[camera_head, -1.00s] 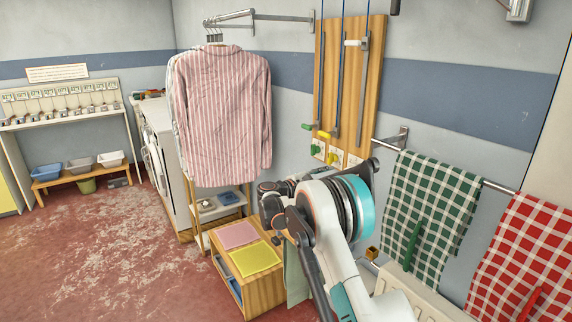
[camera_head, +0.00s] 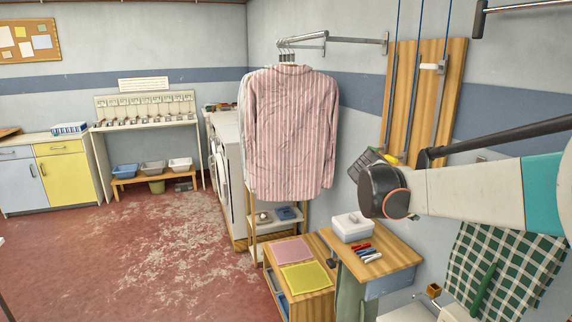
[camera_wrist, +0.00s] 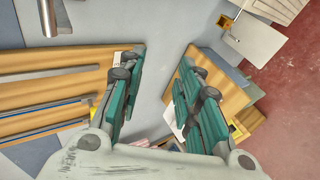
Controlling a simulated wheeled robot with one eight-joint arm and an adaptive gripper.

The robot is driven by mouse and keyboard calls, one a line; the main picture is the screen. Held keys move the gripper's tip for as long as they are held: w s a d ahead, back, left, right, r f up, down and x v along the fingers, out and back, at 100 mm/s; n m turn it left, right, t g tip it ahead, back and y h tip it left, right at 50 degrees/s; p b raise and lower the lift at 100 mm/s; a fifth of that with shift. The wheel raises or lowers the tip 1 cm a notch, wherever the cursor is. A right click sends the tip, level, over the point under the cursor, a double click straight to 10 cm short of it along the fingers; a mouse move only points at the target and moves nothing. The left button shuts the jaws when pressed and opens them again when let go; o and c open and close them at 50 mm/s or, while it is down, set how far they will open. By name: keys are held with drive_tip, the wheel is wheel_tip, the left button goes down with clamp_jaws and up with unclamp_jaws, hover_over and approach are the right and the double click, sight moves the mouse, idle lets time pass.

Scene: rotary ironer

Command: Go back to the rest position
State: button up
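My gripper (camera_wrist: 160,98) shows in the wrist view with its two teal-padded fingers spread apart. Nothing is between them; bare wall and floor-side furniture show through the gap. In the head view my arm reaches in from the right edge, raised in front of the wall. The dark gripper end there is mostly hidden behind the arm's rounded joint, near the wooden wall board (camera_head: 426,100).
A small wooden table (camera_head: 398,257) with a white box (camera_head: 351,227) and several markers stands below my arm. Striped shirts (camera_head: 292,130) hang from a wall rail. A green checked cloth (camera_head: 508,270) hangs at lower right. The red floor at left is clear.

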drive_tip(key=s+a+f+m+y, duration=0.2)
drive_tip(key=s+a+y, duration=0.1)
drive_tip(key=s, duration=0.8)
drive_tip(key=s+a+f+m+t+y, duration=0.1)
drive_tip(key=s+a+f+m+y, duration=0.1)
drive_tip(key=s+a, duration=0.4)
drive_tip(key=s+a+f+m+y, duration=0.2)
drive_tip(key=s+a+f+y, duration=0.2)
drive_tip(key=s, duration=1.2)
drive_tip(key=shift+s+a, duration=0.15)
drive_tip(key=shift+a, duration=0.35)
